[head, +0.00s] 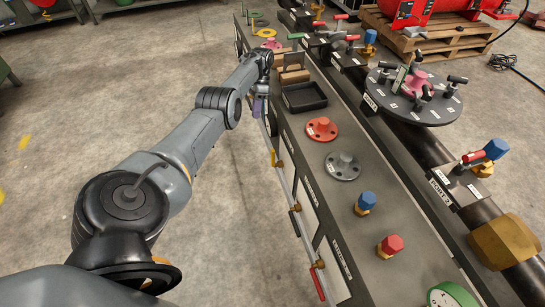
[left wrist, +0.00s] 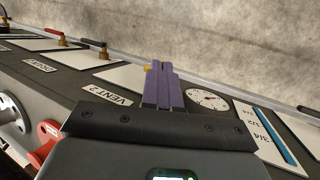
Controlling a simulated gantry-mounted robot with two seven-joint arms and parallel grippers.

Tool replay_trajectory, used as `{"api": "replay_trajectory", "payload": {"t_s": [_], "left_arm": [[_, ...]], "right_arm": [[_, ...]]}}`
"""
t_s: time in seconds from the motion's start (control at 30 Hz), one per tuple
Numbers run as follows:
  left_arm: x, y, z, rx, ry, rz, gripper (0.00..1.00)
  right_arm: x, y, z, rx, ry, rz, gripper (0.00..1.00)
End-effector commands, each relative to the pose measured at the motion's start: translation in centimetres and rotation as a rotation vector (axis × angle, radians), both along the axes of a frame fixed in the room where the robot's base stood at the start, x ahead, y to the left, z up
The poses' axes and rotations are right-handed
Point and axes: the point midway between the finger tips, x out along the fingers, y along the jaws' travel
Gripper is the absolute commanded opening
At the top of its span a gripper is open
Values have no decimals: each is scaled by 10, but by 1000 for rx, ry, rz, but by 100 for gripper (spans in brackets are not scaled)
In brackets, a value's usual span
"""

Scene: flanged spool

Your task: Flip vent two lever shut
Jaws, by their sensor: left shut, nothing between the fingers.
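My left gripper (head: 257,108) is at the front face of the long grey bench, its purple fingers pointing down. In the left wrist view the fingers (left wrist: 163,88) are shut and empty, beside the "VENT 2" label (left wrist: 118,97). A small yellow piece (left wrist: 147,68) shows just left of the fingertips; it may be part of the vent two lever, mostly hidden. In the head view a yellow lever (head: 275,158) hangs by the pipe on the bench front, nearer than my gripper. I cannot tell for certain whether the fingers touch any lever. My right gripper is not in view.
A red-handled lever (head: 318,283) and a brass valve (head: 295,207) sit further along the front pipe. A round gauge (left wrist: 207,99) is right of the fingers. A black tray (head: 304,97), red flange (head: 321,128) and grey flange (head: 343,165) stand on the bench. The floor in front is clear.

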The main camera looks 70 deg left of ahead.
Motion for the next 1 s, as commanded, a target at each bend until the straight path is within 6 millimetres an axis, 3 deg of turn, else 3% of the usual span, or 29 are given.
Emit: {"api": "replay_trajectory", "payload": {"t_s": [0.03, 0.3, 0.53, 1.0], "left_arm": [[7, 5, -8, -1, -44, 16, 0], [29, 24, 12, 15, -203, 59, 0], [39, 26, 20, 16, -254, 63, 0], [42, 25, 21, 15, -259, 60, 0]], "right_arm": [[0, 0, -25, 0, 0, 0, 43], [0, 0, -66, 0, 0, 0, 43], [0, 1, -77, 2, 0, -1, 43], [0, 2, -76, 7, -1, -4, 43]]}}
